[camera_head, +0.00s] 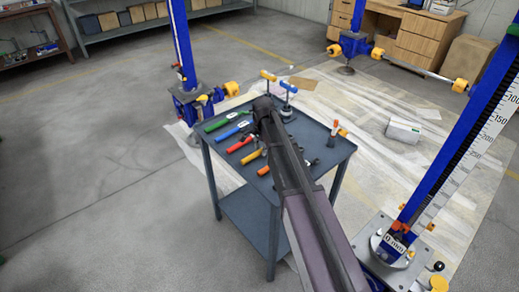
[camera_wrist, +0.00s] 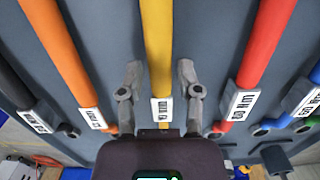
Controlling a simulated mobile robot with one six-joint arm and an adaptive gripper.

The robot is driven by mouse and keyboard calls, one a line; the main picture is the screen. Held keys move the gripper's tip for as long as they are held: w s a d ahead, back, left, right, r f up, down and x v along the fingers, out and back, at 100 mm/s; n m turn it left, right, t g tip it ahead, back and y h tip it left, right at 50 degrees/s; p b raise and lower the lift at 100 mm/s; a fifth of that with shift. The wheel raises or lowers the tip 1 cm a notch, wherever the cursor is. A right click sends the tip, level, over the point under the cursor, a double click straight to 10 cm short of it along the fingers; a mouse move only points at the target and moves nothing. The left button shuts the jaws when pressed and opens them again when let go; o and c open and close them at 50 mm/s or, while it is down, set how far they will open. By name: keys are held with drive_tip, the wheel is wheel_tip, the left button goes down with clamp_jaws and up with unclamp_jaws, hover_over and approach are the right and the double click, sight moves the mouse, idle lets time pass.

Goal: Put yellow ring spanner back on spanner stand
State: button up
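The yellow ring spanner (camera_wrist: 158,45) runs down the middle of the wrist view, with a white label on its lower part. It also shows in the head view (camera_head: 251,156), lying on the grey table (camera_head: 323,163) between the red and orange spanners. My gripper (camera_wrist: 159,72) is open, with one finger on each side of the yellow spanner. A gap shows between each finger and the spanner. The spanner's lower end is hidden behind my gripper's body. In the head view my arm covers the gripper. I cannot make out a spanner stand separate from the table.
An orange spanner (camera_wrist: 58,45) lies left of the yellow one and a red spanner (camera_wrist: 262,50) right of it. Blue (camera_head: 231,132) and green (camera_head: 215,125) spanners lie farther along the table. T-handled tools (camera_head: 289,88) stand at its back. Blue jack columns (camera_head: 181,45) stand around.

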drive_tip(key=shift+o, duration=0.4)
drive_tip(key=shift+r, duration=0.2)
wheel_tip(320, 180, up, 12)
drive_tip(key=p, duration=1.2)
drive_tip(key=shift+w+d, duration=0.2)
drive_tip(key=shift+d, duration=0.1)
idle(0.4)
drive_tip(key=s+d+n, duration=0.5)
drive_tip(key=s, duration=0.7)
drive_tip(key=s+d+n, duration=0.5)
drive_tip(key=s, duration=0.6)
drive_tip(key=shift+s+d+n, duration=0.35)
drive_tip(key=shift+s+n, duration=0.05)
